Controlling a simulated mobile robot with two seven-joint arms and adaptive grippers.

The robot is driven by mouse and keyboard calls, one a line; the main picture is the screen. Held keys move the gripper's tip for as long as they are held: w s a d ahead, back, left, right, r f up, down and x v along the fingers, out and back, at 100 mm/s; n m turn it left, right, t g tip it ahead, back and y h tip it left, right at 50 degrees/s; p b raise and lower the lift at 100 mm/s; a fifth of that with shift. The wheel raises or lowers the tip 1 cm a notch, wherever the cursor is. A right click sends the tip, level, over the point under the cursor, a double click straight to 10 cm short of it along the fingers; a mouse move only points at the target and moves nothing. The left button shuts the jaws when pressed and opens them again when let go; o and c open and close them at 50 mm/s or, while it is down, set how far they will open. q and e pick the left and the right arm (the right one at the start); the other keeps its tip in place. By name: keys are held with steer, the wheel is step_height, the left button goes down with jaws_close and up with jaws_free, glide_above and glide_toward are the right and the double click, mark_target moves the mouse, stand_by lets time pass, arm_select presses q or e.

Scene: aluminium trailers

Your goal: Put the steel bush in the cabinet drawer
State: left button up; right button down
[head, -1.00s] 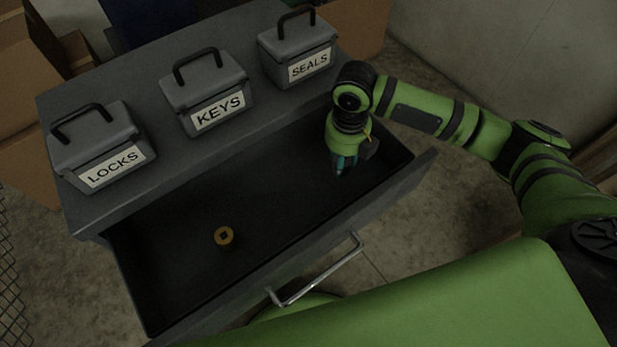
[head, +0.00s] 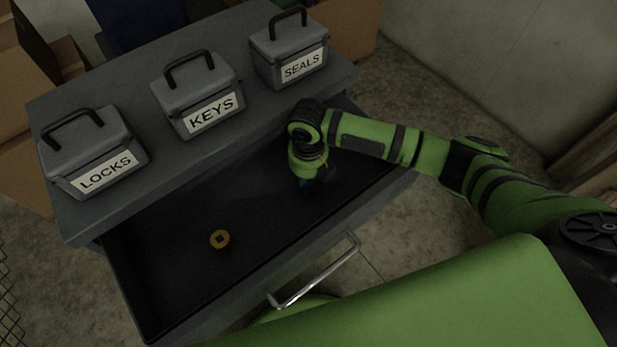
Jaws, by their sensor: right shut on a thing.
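The cabinet drawer (head: 165,290) is pulled open below the grey cabinet top, with its metal handle at the front. My right gripper (head: 308,187) points down inside the drawer outline, toward its right half. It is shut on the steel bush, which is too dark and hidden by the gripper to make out. I cannot tell whether it touches the drawer floor. My left gripper is not in view.
A brass-coloured round piece (head: 219,240) with a square hole lies in the drawer's left half. Boxes marked LOCKS (head: 92,150), KEYS (head: 198,95) and SEALS (head: 290,50) stand on the cabinet top. The drawer floor between the brass piece and my gripper is clear.

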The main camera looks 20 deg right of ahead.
steer(key=shift+f, duration=0.1)
steer(key=c, duration=0.8)
jaws_free()
step_height(320, 180, up, 12)
steer(key=shift+r+p, duration=0.15)
steer(key=shift+p, duration=0.25)
